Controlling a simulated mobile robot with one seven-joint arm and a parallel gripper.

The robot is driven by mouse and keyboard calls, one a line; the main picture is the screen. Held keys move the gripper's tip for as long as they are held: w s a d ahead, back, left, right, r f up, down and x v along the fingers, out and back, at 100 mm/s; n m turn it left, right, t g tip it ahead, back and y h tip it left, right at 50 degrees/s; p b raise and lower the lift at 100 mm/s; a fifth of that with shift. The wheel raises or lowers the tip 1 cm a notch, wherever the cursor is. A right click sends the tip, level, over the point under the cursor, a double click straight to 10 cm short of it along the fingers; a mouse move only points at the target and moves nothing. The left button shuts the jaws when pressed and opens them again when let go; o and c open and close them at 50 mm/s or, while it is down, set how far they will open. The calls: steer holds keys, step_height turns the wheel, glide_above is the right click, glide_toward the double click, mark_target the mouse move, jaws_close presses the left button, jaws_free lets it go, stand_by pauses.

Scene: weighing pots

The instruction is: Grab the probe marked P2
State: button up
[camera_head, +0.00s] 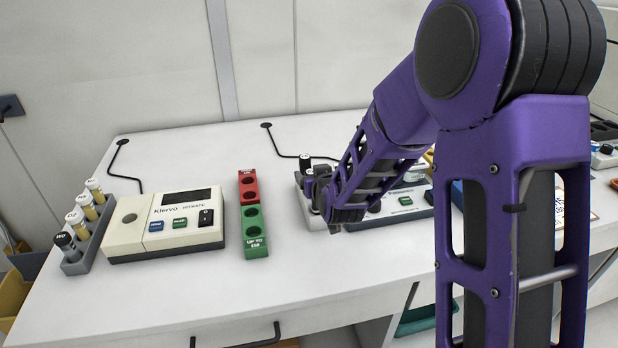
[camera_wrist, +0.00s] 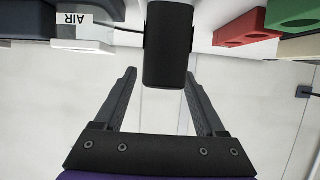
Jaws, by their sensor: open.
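My gripper (camera_head: 318,192) is at the left end of a white instrument (camera_head: 405,203) on the bench, partly hidden by my arm. In the wrist view my gripper (camera_wrist: 160,76) is open, with its two fingers apart. A plain black cylinder (camera_wrist: 168,45), seemingly a probe handle, stands ahead of the fingers, roughly between their tips and slightly right of centre. I cannot tell whether the fingers touch it. No P2 mark is readable on it. In the head view a black-capped probe (camera_head: 305,162) with a pale label stands beside my gripper; its marking is too small to read.
A red block (camera_head: 248,190) and a green block (camera_head: 254,240) with holes lie left of my gripper. Further left are a cream Klervo meter (camera_head: 165,226) and a grey rack (camera_head: 75,267) of vials. A block labelled AIR (camera_wrist: 75,20) shows in the wrist view. The front bench is clear.

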steer(key=shift+w, duration=0.1)
jaws_close()
stand_by(0.3)
steer(key=shift+r, duration=0.15)
